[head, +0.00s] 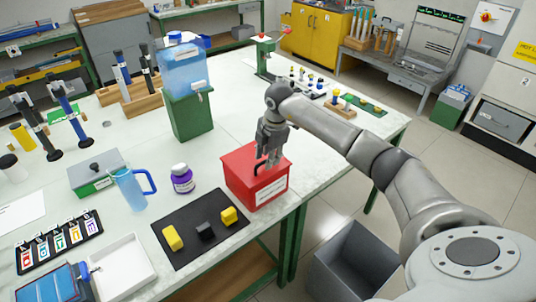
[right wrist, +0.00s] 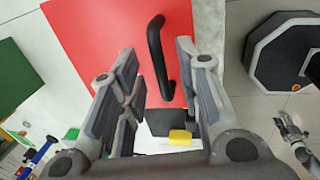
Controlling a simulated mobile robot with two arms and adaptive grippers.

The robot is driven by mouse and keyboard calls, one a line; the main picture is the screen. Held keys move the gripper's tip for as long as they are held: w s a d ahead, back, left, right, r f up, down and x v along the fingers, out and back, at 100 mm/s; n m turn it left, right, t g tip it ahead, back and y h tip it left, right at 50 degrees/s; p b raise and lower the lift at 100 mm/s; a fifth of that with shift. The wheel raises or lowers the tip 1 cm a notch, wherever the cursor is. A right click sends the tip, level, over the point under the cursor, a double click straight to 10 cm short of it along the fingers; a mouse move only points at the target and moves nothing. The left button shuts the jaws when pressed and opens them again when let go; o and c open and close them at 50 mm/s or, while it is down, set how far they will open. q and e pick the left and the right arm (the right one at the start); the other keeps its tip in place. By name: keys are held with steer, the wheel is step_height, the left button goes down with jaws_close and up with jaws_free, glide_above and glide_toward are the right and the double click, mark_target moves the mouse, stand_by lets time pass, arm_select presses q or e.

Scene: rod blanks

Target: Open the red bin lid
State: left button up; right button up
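The red bin (head: 258,188) stands at the front right of the table, a white label on its front. Its red lid (right wrist: 100,50) lies shut on top. A black bar handle (right wrist: 157,60) rises from the lid; in the head view my fingers partly hide it. My right gripper (head: 268,158) points down just above the lid. In the right wrist view its fingers (right wrist: 160,95) are spread, with the handle showing in the gap between them. I cannot tell whether they touch it. A small grey part, likely my left gripper (right wrist: 296,142), shows at the right wrist view's edge, too small to read.
A green stand with a blue water tank (head: 183,72) is behind. A grey open bin (head: 350,262) stands on the floor.

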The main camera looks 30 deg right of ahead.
jaws_close()
stand_by(0.3)
